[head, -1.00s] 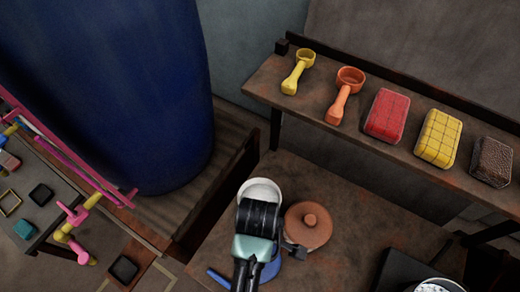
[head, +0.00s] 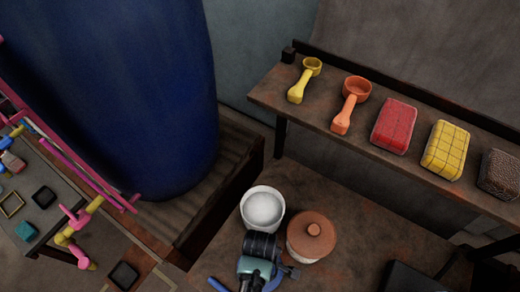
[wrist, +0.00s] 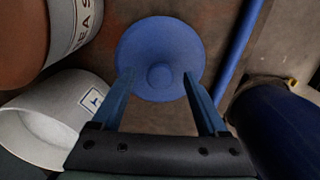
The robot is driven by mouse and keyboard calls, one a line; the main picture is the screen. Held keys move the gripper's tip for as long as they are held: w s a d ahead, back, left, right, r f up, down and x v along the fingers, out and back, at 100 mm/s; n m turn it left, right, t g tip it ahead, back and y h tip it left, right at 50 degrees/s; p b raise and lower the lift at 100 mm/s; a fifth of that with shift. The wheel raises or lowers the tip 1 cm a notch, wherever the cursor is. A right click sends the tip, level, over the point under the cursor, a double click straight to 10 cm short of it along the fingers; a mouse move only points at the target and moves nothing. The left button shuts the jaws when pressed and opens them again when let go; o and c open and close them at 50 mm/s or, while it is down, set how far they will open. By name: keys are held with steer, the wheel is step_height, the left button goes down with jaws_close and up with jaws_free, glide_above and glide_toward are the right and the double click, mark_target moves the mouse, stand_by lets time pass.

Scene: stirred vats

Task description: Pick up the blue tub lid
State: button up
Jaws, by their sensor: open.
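The blue tub lid (wrist: 160,35) is a round disc with a small knob. In the wrist view it lies on the brown bench top, at the top middle. My gripper (wrist: 157,77) is open, with one finger on each side of the knob as seen from the wrist. I cannot tell how far the fingertips are above the lid. In the head view my gripper is at the bottom edge, its fingertips are not clear, and the lid is mostly hidden by the arm.
An open white tub (head: 263,207) and a tub with a terracotta lid (head: 311,235) stand close by my gripper. A blue rod (wrist: 240,45) lies right of the lid in the wrist view. A shelf (head: 265,91) behind holds scoops and sponges. A large blue vat (head: 120,100) stands left.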

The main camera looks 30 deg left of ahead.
jaws_close()
stand_by(0.3)
steer(key=shift+r, duration=0.1)
